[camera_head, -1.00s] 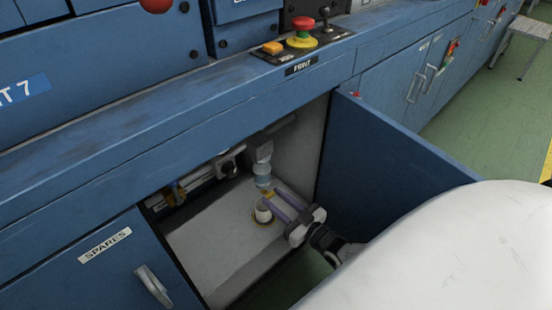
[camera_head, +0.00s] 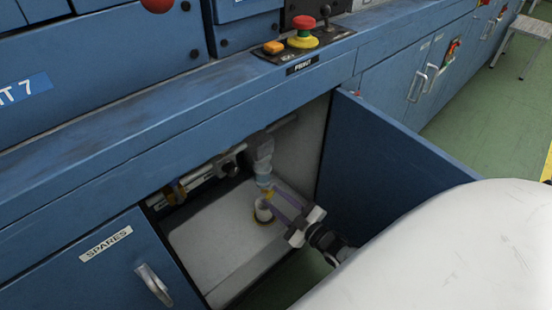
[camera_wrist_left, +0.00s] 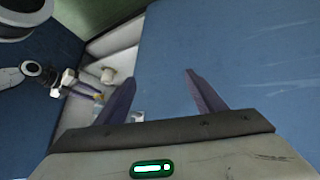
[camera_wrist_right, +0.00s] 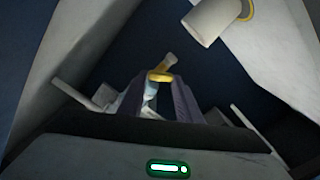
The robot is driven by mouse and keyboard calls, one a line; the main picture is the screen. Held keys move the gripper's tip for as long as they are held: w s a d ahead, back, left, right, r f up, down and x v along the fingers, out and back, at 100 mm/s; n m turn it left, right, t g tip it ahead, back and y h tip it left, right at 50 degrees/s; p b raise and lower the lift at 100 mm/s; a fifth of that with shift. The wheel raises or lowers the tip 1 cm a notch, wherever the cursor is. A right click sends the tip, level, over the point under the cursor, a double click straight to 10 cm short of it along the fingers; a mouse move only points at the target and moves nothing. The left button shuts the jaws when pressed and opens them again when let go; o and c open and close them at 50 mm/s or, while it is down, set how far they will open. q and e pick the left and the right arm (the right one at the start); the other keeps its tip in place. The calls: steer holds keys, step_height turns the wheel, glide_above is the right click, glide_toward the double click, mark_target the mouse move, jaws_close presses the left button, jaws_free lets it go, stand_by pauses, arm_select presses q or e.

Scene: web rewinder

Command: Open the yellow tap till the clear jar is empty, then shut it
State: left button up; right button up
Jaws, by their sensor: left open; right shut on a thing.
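The small clear, bluish jar (camera_head: 263,180) hangs under a grey fitting inside the open cabinet. The yellow tap (camera_wrist_right: 160,76) is at its lower end and shows between my right fingertips in the right wrist view. My right gripper (camera_head: 272,195) is shut on the tap, with its fingers reaching in from the right. A white cup (camera_head: 263,211) stands below the tap on the cabinet floor, in a yellow ring. I cannot make out the liquid level in the jar. My left gripper (camera_wrist_left: 155,90) is open and empty in front of a blue panel; it does not show in the head view.
The open blue door (camera_head: 385,160) stands to the right of my right gripper. The SPARES door (camera_head: 110,265) is at the left. A rail (camera_head: 205,178) runs along the back. The cabinet floor (camera_head: 215,230) left of the cup is clear.

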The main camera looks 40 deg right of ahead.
stand_by(0.3)
steer(key=o, duration=1)
steer(key=shift+o, duration=0.2)
arm_select(q)
steer(key=shift+s+a+r+n+t+p, duration=0.15)
steer(key=shift+a+r+n+t+p, duration=0.4)
steer(key=shift+p, duration=0.7)
arm_select(e)
steer(key=s, duration=1)
steer(key=shift+s+d, duration=0.2)
steer(key=shift+d, duration=0.25)
arm_select(q)
steer(key=shift+a+r, duration=0.1)
steer(key=shift+r, duration=0.05)
